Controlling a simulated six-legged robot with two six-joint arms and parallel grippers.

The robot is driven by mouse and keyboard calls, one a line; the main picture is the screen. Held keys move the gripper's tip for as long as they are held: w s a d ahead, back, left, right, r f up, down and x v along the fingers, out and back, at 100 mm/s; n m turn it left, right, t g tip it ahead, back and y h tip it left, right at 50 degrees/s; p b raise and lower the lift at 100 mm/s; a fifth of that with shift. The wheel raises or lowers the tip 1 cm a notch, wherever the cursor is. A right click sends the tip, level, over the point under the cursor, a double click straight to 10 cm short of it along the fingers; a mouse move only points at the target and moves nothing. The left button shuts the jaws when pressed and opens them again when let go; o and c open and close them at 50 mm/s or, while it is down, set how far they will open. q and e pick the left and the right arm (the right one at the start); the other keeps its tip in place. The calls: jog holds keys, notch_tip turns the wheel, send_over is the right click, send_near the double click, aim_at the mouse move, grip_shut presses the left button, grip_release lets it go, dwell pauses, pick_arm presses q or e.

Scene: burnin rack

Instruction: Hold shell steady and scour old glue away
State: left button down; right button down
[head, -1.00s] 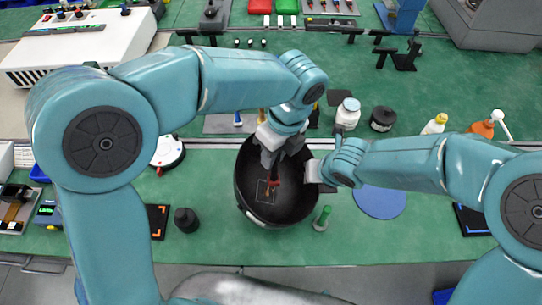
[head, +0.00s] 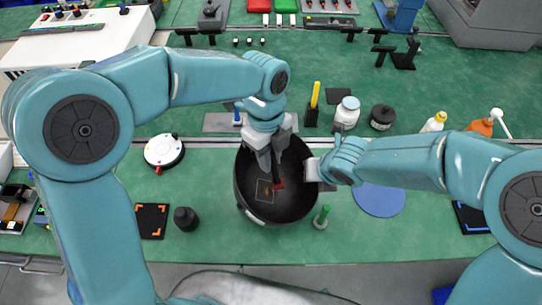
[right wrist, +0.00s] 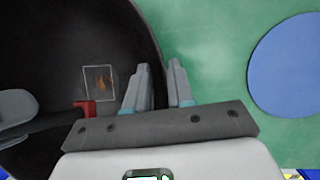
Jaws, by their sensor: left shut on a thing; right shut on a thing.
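The shell (head: 299,207) is a large dark bowl on the green bench. A thin pale square outline (head: 264,203) marks its inner wall; brownish-orange old glue (right wrist: 102,83) shows inside the square in the right wrist view. My left gripper (head: 270,158) is inside the shell, shut on a dark tool with a red end (head: 279,185). The red end is by the square's edge; I cannot tell whether it touches the wall. My right gripper (head: 314,170) is shut on the shell's right rim; its fingers also show in the right wrist view (right wrist: 158,88).
A green-topped bottle (head: 321,217) stands close to the shell's right side. A black cup (head: 186,219) and a white round device (head: 164,151) are to the left. A blue disc (head: 379,200) lies right. A yellow-handled tool (head: 315,95) and white jar (head: 347,112) stand behind.

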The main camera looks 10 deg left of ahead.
pick_arm(q)
jog(key=shift+s+a+f, duration=0.1)
jog(key=shift+a+f, duration=0.15)
jog(key=shift+f, duration=0.65)
jog(key=shift+s+a+f, duration=0.1)
jog(key=shift+a+f, duration=0.2)
jog(key=shift+f, duration=0.55)
jog(key=shift+s+a+f, duration=0.1)
jog(key=shift+a+f, duration=0.15)
jog(key=shift+f, duration=0.65)
jog(key=shift+a+f, duration=0.15)
jog(key=shift+f, duration=0.25)
jog(key=shift+w+a, duration=0.15)
jog(key=shift+w, duration=0.85)
jog(key=shift+w+a, duration=0.1)
jog(key=shift+w, duration=0.9)
jog(key=shift+s+d, duration=0.15)
jog(key=shift+s, duration=0.9)
jog(key=shift+s+d, duration=0.1)
jog(key=shift+s, duration=0.9)
jog(key=shift+w+d+r, duration=0.1)
jog(key=shift+d+r, duration=0.2)
jog(key=shift+r, duration=0.65)
jog(key=shift+w+d+r, duration=0.1)
jog(key=shift+d+r, duration=0.25)
jog(key=shift+r, duration=0.6)
jog(key=shift+w+d+r, duration=0.1)
jog(key=shift+d+r, duration=0.2)
jog(key=shift+r, duration=0.65)
jog(key=shift+r, duration=0.1)
